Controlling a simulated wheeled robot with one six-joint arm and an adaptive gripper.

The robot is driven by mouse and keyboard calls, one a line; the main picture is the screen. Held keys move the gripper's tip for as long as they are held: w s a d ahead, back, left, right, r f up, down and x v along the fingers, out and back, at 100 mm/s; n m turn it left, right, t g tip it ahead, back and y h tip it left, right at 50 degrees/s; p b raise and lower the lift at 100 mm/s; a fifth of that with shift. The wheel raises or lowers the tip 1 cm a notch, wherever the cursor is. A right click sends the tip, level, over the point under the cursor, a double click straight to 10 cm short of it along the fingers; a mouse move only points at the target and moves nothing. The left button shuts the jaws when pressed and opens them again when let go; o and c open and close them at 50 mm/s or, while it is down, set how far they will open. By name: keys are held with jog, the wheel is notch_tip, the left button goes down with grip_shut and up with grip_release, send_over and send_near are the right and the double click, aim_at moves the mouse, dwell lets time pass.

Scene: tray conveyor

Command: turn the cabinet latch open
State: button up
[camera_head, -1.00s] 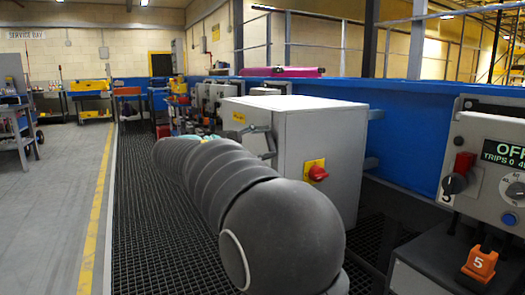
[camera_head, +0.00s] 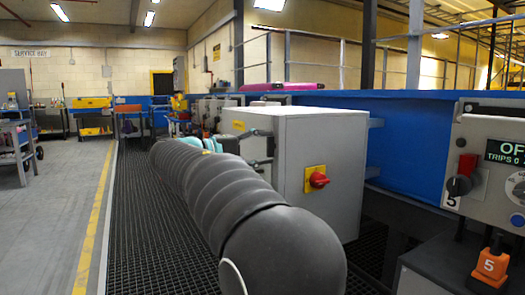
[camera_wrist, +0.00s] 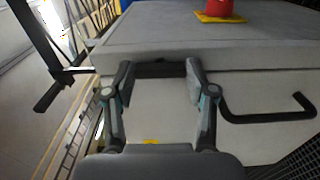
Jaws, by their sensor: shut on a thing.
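The grey cabinet (camera_head: 342,150) stands ahead, with my arm stretched along its left side. In the wrist view, my gripper (camera_wrist: 160,68) is at the cabinet's door face (camera_wrist: 160,110), with one finger at each end of a short dark bar (camera_wrist: 158,70), which appears to be the latch. The gripper is shut on this bar; the exact contact is partly hidden by the fingers. A bent black handle (camera_wrist: 265,117) sticks out to the right of the fingers.
A red knob on a yellow plate (camera_head: 317,180) is on the cabinet's near side. A control panel (camera_head: 490,165) with an orange block marked 5 (camera_head: 490,264) stands at right. A blue conveyor side (camera_head: 415,140) runs behind. The grating floor (camera_head: 130,220) at left is clear.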

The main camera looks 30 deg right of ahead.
dwell(0.3)
jog(key=o, duration=1.2)
jog(key=shift+c, duration=0.2)
jog(key=a, duration=1.2)
jog(key=shift+s, duration=0.2)
jog(key=shift+w, duration=0.1)
